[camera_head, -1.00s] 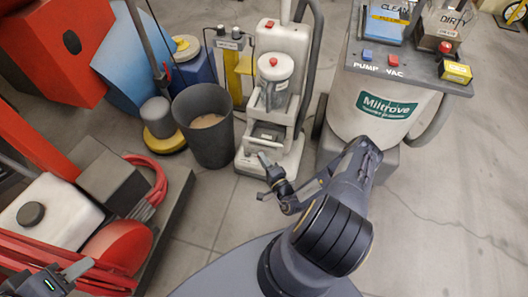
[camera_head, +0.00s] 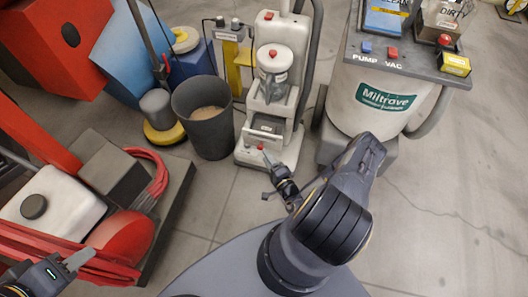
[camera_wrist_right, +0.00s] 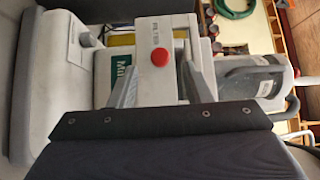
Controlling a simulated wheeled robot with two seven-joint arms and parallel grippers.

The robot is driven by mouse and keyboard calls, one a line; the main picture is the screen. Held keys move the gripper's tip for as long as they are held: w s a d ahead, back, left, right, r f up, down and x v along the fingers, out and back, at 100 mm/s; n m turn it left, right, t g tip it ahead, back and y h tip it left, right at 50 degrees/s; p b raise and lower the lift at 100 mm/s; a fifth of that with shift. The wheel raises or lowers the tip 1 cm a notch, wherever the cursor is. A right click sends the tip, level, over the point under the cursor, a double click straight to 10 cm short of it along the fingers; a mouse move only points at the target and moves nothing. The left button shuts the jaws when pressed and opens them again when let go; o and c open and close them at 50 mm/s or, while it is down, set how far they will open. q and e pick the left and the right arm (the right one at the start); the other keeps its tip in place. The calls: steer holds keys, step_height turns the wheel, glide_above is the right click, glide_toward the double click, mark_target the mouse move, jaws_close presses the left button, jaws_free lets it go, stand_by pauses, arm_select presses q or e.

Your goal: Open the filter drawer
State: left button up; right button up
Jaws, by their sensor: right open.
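The filter drawer's pale front (camera_wrist_right: 157,35), marked FILTER and carrying a red button (camera_wrist_right: 159,58), faces me in the right wrist view. It sits low on the white upright machine (camera_head: 247,158) in the head view, where a red spot (camera_head: 260,147) shows near its front. My right gripper (camera_head: 267,174) is open just in front of the machine. In the right wrist view its two grey fingers (camera_wrist_right: 157,92) appear on either side of the drawer front; contact cannot be told. My left gripper (camera_head: 72,265) is at the lower left, partly cut off, away from the machine.
A dark bucket (camera_head: 212,138) stands close left of the machine. The Miltrove tank (camera_head: 340,105) stands to the right. A red machine with a white container (camera_head: 55,205) and red hose is at left. Bare floor (camera_head: 460,170) lies at right.

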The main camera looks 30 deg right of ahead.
steer(key=s, duration=0.4)
steer(key=shift+a+p, duration=0.15)
steer(key=shift+p, duration=0.15)
steer(key=shift+r, duration=0.1)
